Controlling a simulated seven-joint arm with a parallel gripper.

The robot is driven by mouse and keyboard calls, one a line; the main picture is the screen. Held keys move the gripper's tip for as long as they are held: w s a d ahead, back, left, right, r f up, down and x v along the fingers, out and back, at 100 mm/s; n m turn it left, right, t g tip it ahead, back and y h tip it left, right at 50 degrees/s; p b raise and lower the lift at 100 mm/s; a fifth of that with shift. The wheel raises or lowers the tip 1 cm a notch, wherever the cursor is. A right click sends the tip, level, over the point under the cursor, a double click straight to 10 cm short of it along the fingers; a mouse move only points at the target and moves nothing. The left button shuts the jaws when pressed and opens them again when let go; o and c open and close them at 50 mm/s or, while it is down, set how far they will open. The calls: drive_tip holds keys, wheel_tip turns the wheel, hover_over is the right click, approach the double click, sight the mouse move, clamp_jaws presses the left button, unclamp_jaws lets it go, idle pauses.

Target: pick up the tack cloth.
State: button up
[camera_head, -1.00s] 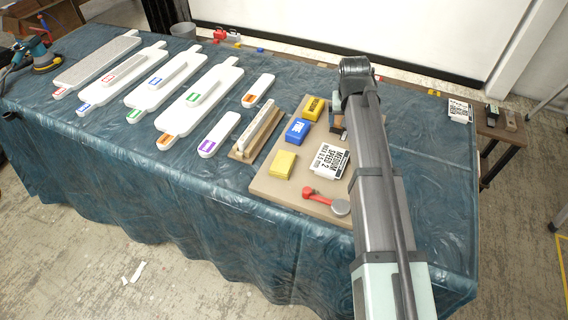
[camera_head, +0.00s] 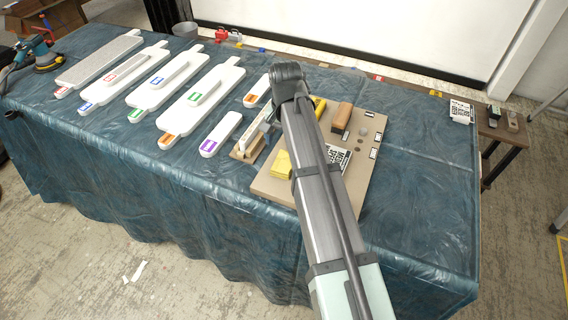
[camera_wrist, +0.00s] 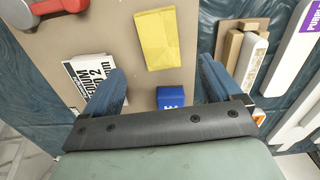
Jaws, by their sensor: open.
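The tack cloth appears to be the flat yellow piece (camera_head: 281,167) near the left front edge of the tan board (camera_head: 270,188). In the wrist view the yellow piece (camera_wrist: 158,40) lies flat on the board. My gripper (camera_wrist: 161,67) is open and empty, its two blue fingers apart. In that view the yellow piece lies between and beyond the fingertips; I cannot tell the height above it.
In the wrist view, a blue block (camera_wrist: 170,97) sits between the fingers, a black-and-white labelled pack (camera_wrist: 90,75) is beside the left finger, and a red-handled tool (camera_wrist: 40,12) lies at upper left. A wooden holder (camera_wrist: 242,50) stands at right. White sanding boards (camera_head: 200,97) fill the table's left.

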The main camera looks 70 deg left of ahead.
sight(285, 158)
drive_tip(key=shift+w+a+f, duration=0.1)
drive_tip(key=shift+f, duration=1.85)
drive_tip(key=shift+a+f, duration=0.1)
drive_tip(key=shift+f, duration=1.8)
drive_tip(key=shift+c, duration=0.4)
drive_tip(key=c, duration=1)
drive_tip(key=shift+c, duration=0.2)
drive_tip(key=shift+r, duration=0.1)
wheel_tip(285, 158, up, 10)
